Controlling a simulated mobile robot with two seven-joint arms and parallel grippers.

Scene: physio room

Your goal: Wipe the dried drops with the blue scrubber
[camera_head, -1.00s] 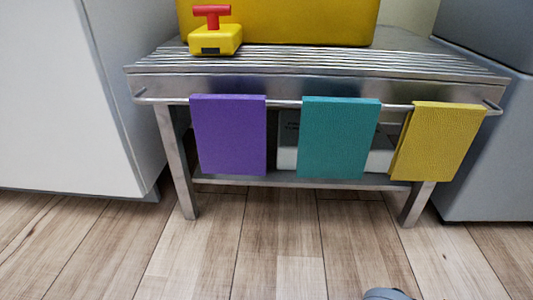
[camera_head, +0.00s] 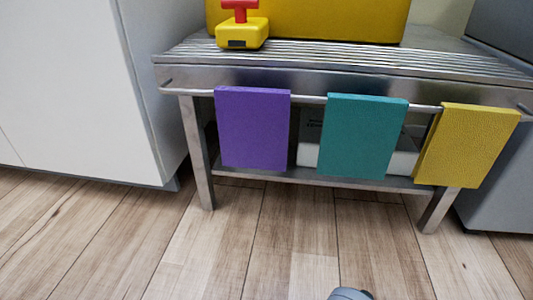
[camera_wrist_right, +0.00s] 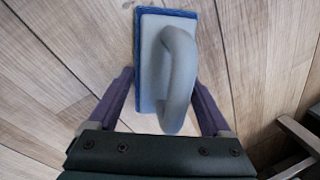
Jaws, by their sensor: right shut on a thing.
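The blue scrubber (camera_wrist_right: 152,62) shows in the right wrist view as a pale grey block with a blue edge and a rounded grey handle. My right gripper (camera_wrist_right: 165,80) is shut on it, with a purple finger on each side of the handle. The wiping face is turned away and hidden. Wooden floor shows behind the scrubber. My left gripper is in neither view. I see no dried drops in these frames.
A metal bench (camera_head: 330,76) stands ahead, with purple (camera_head: 252,130), teal (camera_head: 360,138) and yellow (camera_head: 465,146) cloths on its front rail. A yellow box with a red handle (camera_head: 243,32) stands on top. A white cabinet (camera_head: 75,90) is left. Floor in front is clear.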

